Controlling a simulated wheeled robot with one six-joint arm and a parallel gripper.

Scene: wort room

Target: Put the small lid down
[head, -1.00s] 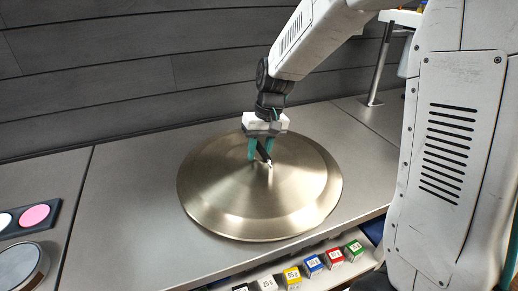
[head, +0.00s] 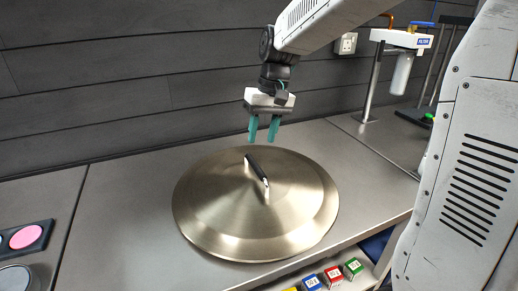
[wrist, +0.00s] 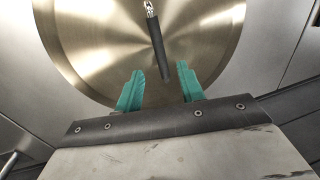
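The lid (head: 220,215) is a round, brushed-metal disc lying flat on the grey counter in the head view. A black bar handle (head: 257,168) on metal posts stands at its middle. My gripper (head: 263,138) is open and empty, above and behind the handle, clear of it. In the wrist view my gripper (wrist: 160,88) has its two teal fingers apart, with the handle (wrist: 157,42) ahead of them and the lid (wrist: 95,50) below. Nothing is between the fingers.
A dark panel with a pink button (head: 26,236) is at the left. Small coloured boxes (head: 332,275) stand below the counter's front edge. A stand with a white filter unit (head: 402,68) is at the back right. The counter (head: 120,205) left of the lid is bare.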

